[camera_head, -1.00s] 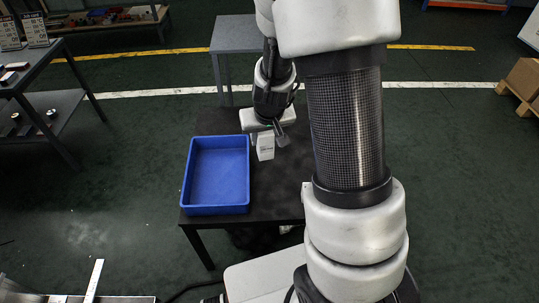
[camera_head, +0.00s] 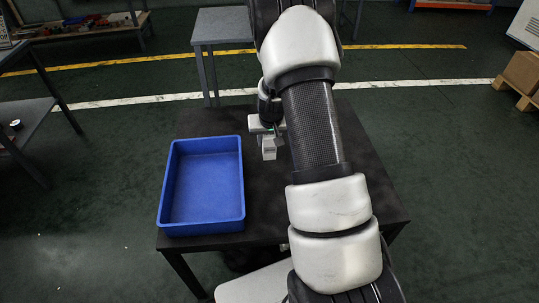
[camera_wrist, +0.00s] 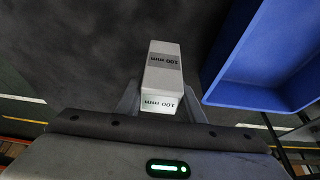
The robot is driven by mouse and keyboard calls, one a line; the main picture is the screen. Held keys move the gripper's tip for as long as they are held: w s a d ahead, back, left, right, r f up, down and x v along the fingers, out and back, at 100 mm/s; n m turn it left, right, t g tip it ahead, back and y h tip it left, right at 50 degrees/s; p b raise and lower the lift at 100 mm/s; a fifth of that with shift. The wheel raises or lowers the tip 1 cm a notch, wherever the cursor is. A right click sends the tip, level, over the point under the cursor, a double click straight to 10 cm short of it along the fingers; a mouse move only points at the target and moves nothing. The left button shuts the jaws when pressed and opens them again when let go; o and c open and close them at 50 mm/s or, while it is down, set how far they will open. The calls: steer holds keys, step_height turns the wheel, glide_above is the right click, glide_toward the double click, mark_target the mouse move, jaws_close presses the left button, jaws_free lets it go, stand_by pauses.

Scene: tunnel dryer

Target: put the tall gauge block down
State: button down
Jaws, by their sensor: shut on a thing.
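The tall gauge block (camera_wrist: 163,70) is a pale block with a grey label reading "100 mm" in the wrist view. My gripper (camera_wrist: 160,108) is shut on it, one finger on each side. In the head view the block (camera_head: 269,153) hangs below my gripper (camera_head: 268,138), over the dark table (camera_head: 262,210) and to the right of the blue tray. I cannot tell whether its lower end touches the table top.
An empty blue tray (camera_head: 202,186) stands on the left part of the dark table. A grey table (camera_head: 222,25) stands behind. A dark shelf unit (camera_head: 30,118) is at the left, and a cardboard box (camera_head: 524,73) sits far right. My arm covers much of the table's right.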

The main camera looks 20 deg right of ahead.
mark_target(269, 153)
steer(key=shift+w+f+b, duration=0.1)
steer(key=shift+f+b, duration=0.55)
steer(key=shift+f, duration=2.25)
steer(key=shift+f, duration=0.1)
steer(key=shift+f, duration=0.15)
steer(key=c, duration=1.2)
jaws_free()
